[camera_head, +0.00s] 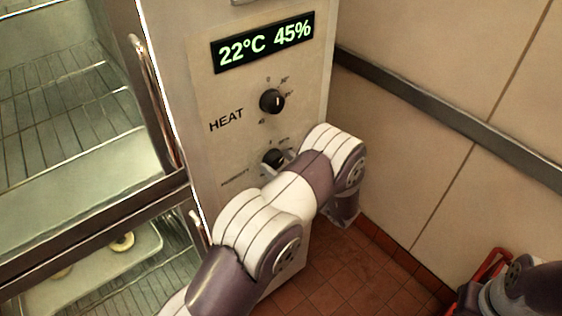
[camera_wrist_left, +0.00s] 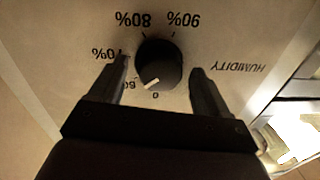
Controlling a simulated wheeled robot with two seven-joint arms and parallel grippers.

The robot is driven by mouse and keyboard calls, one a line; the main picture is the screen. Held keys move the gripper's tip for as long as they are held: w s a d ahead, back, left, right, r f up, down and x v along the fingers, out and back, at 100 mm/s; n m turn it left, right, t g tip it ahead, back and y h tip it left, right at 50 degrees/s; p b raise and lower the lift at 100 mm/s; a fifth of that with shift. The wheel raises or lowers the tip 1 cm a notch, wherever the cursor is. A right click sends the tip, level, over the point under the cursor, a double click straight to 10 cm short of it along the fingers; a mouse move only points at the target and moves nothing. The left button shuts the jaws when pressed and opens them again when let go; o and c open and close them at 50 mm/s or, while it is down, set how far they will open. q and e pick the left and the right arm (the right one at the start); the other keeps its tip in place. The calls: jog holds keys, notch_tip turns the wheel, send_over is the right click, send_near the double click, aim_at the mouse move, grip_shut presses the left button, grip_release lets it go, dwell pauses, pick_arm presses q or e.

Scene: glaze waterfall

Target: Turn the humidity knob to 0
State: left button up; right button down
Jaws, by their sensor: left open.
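The black humidity knob (camera_head: 273,157) is low on the cabinet's control panel, partly covered by my left arm in the head view. In the left wrist view the humidity knob (camera_wrist_left: 158,64) shows inverted, with a white mark low on its face, between the 60 and 0 labels. My left gripper (camera_wrist_left: 160,75) is open, one finger on each side of the knob, with gaps visible in the picture. Contact cannot be told. In the head view the left gripper (camera_head: 283,164) is at the knob, mostly hidden by the arm. My right gripper is not seen.
The heat knob (camera_head: 271,101) is above, and the display (camera_head: 263,42) reads 22°C 45%. Glass doors with metal handles (camera_head: 155,95) are left of the panel. A tiled wall with a dark rail (camera_head: 450,118) is to the right. My right arm shows at lower right.

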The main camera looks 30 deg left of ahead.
pick_arm(q)
jog(key=c, duration=1)
jog(key=n+b, duration=0.5)
jog(key=shift+f+h, duration=0.2)
jog(key=shift+h, duration=0.1)
jog(key=n+b, duration=0.4)
jog(key=shift+s+r+n, duration=0.1)
jog(key=shift+r+n, duration=0.05)
jog(key=shift+n, duration=0.15)
jog(key=shift+h, duration=0.3)
jog(key=o, duration=1)
jog(key=shift+r, duration=0.1)
